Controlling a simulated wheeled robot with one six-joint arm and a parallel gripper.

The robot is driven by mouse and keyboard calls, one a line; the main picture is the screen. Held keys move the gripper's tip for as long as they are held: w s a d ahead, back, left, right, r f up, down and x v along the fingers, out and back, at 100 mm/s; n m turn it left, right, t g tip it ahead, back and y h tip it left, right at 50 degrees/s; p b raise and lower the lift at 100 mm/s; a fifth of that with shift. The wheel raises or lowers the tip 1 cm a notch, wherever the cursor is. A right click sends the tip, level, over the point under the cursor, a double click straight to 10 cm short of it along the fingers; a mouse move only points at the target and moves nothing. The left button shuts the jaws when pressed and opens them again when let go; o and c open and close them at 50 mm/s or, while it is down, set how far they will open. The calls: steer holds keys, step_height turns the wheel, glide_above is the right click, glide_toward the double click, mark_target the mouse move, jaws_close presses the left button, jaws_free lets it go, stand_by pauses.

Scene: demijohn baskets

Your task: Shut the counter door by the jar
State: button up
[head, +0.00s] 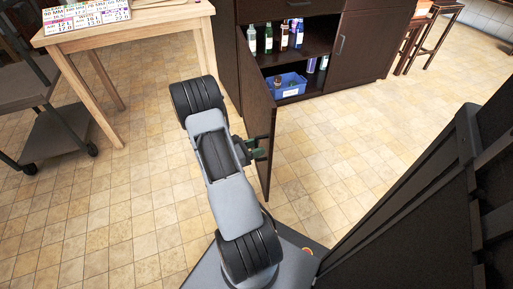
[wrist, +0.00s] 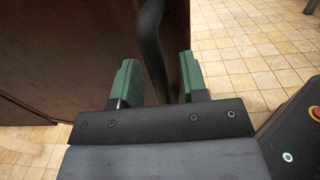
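The dark brown counter door (head: 259,105) stands open, swung out from the counter (head: 348,50). It also fills the upper left of the wrist view (wrist: 60,55). Its dark bar handle (wrist: 150,40) runs down between my green fingertips in the wrist view. My gripper (head: 257,148) is at the door's side, low near its free edge. In the wrist view my gripper (wrist: 159,75) is open around the handle, with a clear gap on the left finger's side. I cannot make out which thing is the jar.
Inside the counter are several bottles (head: 268,38) and a blue crate (head: 288,86). A wooden table (head: 150,16) and a grey cart (head: 55,130) stand at left. A large dark panel (head: 420,215) is at lower right. Tiled floor (head: 330,150) is clear right of the door.

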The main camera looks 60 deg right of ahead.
steer(key=shift+c, duration=0.5)
jaws_close()
steer(key=shift+s, duration=0.1)
